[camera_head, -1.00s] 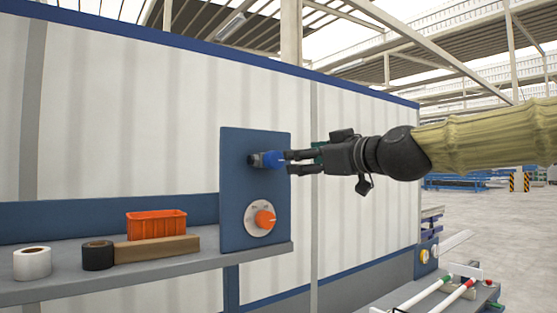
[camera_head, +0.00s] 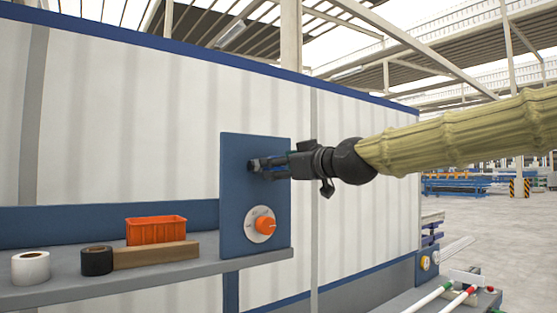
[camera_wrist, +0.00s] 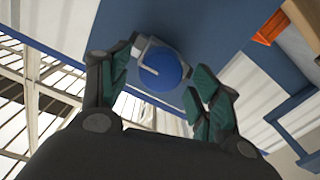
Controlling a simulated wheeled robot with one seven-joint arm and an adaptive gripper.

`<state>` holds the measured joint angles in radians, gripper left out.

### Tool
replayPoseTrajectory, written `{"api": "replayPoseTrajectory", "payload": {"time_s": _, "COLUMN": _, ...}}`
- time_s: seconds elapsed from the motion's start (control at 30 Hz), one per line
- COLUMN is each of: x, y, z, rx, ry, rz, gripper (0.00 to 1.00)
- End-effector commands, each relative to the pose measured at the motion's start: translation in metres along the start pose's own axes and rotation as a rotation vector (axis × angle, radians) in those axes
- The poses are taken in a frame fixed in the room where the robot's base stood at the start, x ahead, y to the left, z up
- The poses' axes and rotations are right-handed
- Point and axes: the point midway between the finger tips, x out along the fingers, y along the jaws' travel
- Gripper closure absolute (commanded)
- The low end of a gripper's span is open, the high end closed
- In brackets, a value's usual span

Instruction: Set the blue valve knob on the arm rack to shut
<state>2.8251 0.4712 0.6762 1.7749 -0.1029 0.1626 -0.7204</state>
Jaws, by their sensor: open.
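The blue valve knob (camera_wrist: 165,70) shows in the wrist view as a round blue cap with a white line on it, on a grey mount. It lies between my gripper's green-padded fingers, which are open on either side of it. A gap shows at the right finger; contact at the left finger is unclear. In the head view my gripper (camera_head: 268,165) is at the upper part of the blue panel (camera_head: 232,210), and its fingers mostly hide the knob.
An orange dial (camera_head: 264,225) on a white disc sits lower on the panel. The shelf (camera_head: 190,275) at left holds an orange bin (camera_head: 156,231), a brown block (camera_head: 160,253), a black roll (camera_head: 97,261) and a white roll (camera_head: 31,268). Free air lies right of the panel.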

Motion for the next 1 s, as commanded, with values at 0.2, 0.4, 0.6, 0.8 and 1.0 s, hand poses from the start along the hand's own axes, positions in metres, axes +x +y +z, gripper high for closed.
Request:
{"api": "replayPoseTrajectory", "payload": {"time_s": 0.2, "x": 0.0120, "y": -0.0003, "z": -0.0006, "rx": -0.001, "ry": 0.000, "rz": 0.000, "gripper": 0.37}}
{"api": "replayPoseTrajectory", "payload": {"time_s": 0.4, "x": 0.0135, "y": -0.0004, "z": 0.0005, "rx": -0.001, "ry": 0.000, "rz": 0.000, "gripper": 0.37}}
{"api": "replayPoseTrajectory", "payload": {"time_s": 0.6, "x": 0.0133, "y": -0.0002, "z": 0.0006, "rx": -0.001, "ry": 0.000, "rz": 0.000, "gripper": 0.50}}
{"api": "replayPoseTrajectory", "payload": {"time_s": 0.8, "x": 0.0132, "y": 0.0000, "z": 0.0007, "rx": 0.000, "ry": 0.000, "rz": 0.000, "gripper": 0.83}}
{"api": "replayPoseTrajectory", "payload": {"time_s": 1.0, "x": 0.0131, "y": 0.0001, "z": 0.0011, "rx": 0.007, "ry": 0.000, "rz": 0.001, "gripper": 0.82}}
